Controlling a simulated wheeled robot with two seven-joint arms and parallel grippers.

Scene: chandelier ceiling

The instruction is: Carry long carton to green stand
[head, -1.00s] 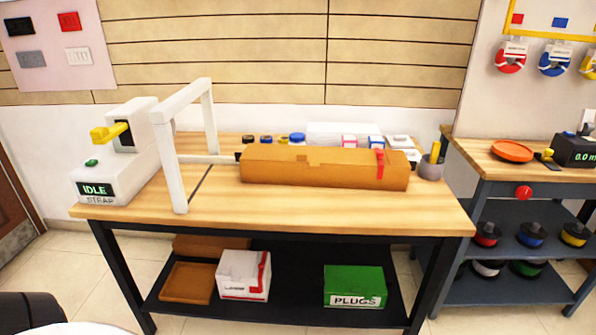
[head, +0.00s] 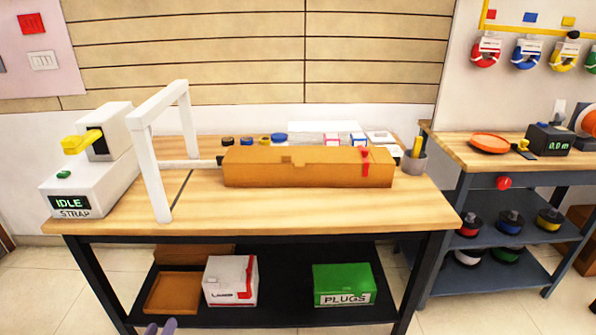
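The long carton (head: 308,168) is a brown box lying lengthwise on the wooden workbench (head: 300,212), with a red mark near its right end. Its left end is close to a white arch frame (head: 152,160). No green stand shows in view. My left gripper (head: 161,327) shows only as two fingertips at the bottom edge, slightly apart with nothing between them, well in front of and below the carton. My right gripper is out of view.
A white strapping machine (head: 90,180) marked IDLE stands at the bench's left. Small jars, boxes and a pen cup (head: 412,164) line the back. The lower shelf holds a green PLUGS box (head: 343,284) and a white box (head: 231,280). A grey side bench (head: 500,190) stands right.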

